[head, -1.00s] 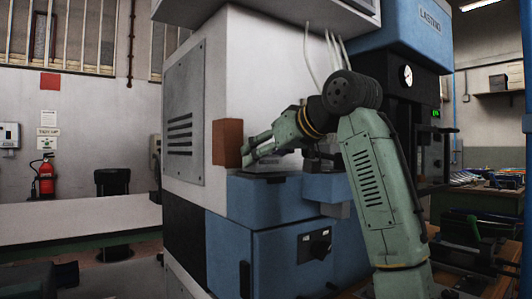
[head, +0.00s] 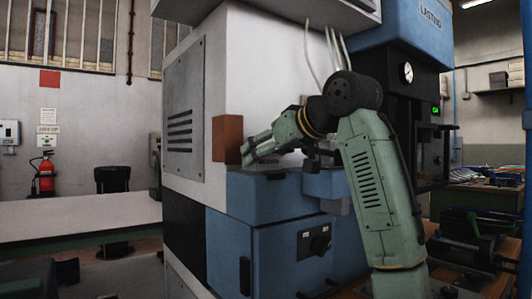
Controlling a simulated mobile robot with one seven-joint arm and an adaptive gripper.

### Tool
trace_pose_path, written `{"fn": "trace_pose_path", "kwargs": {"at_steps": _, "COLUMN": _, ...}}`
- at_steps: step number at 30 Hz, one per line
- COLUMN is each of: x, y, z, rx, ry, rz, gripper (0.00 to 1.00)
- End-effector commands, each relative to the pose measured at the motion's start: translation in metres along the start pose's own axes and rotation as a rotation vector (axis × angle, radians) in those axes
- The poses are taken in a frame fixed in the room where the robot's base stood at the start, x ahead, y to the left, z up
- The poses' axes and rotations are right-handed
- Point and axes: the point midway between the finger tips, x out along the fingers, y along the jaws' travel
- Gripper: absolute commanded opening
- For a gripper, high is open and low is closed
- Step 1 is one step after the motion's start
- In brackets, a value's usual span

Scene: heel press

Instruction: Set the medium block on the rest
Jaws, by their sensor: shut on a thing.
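A brown, upright rectangular block (head: 227,140) is at the tips of my gripper (head: 246,150), in the middle of the head view. My green gripper points left and is shut on the block. The block is in front of the white side of the press, above and near the left end of a blue ledge (head: 262,205). I cannot tell from this angle whether it touches the ledge. The fingers hide part of the block's right side. I cannot make out the rest clearly; my gripper and wrist cover part of the ledge top. No other block shows clearly.
The large press (head: 185,110) has a blue cabinet (head: 290,262) with a black knob below the ledge. A grey bench (head: 75,218) and a dark chair (head: 112,180) stand at the left. A workbench (head: 480,200) with several items stands at the right.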

Motion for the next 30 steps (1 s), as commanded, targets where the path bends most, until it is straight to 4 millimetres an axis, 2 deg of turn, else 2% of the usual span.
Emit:
{"fn": "trace_pose_path", "kwargs": {"at_steps": 3, "x": 0.001, "y": 0.000, "z": 0.002, "rx": 0.000, "ry": 0.000, "rz": -0.001, "gripper": 0.16}}
{"fn": "trace_pose_path", "kwargs": {"at_steps": 4, "x": 0.001, "y": 0.000, "z": 0.002, "rx": 0.000, "ry": 0.000, "rz": -0.001, "gripper": 0.59}}
{"fn": "trace_pose_path", "kwargs": {"at_steps": 12, "x": 0.001, "y": 0.000, "z": 0.002, "rx": 0.001, "ry": -0.001, "rz": 0.000, "gripper": 0.77}}
{"fn": "trace_pose_path", "kwargs": {"at_steps": 15, "x": 0.001, "y": 0.000, "z": 0.002, "rx": 0.001, "ry": -0.001, "rz": 0.000, "gripper": 0.81}}
{"fn": "trace_pose_path", "kwargs": {"at_steps": 24, "x": 0.000, "y": 0.001, "z": 0.003, "rx": 0.001, "ry": -0.003, "rz": 0.000, "gripper": 0.81}}
{"fn": "trace_pose_path", "kwargs": {"at_steps": 26, "x": -0.004, "y": 0.001, "z": 0.002, "rx": 0.001, "ry": -0.002, "rz": 0.001, "gripper": 0.81}}
{"fn": "trace_pose_path", "kwargs": {"at_steps": 30, "x": -0.025, "y": 0.001, "z": 0.001, "rx": 0.000, "ry": 0.000, "rz": 0.002, "gripper": 0.81}}
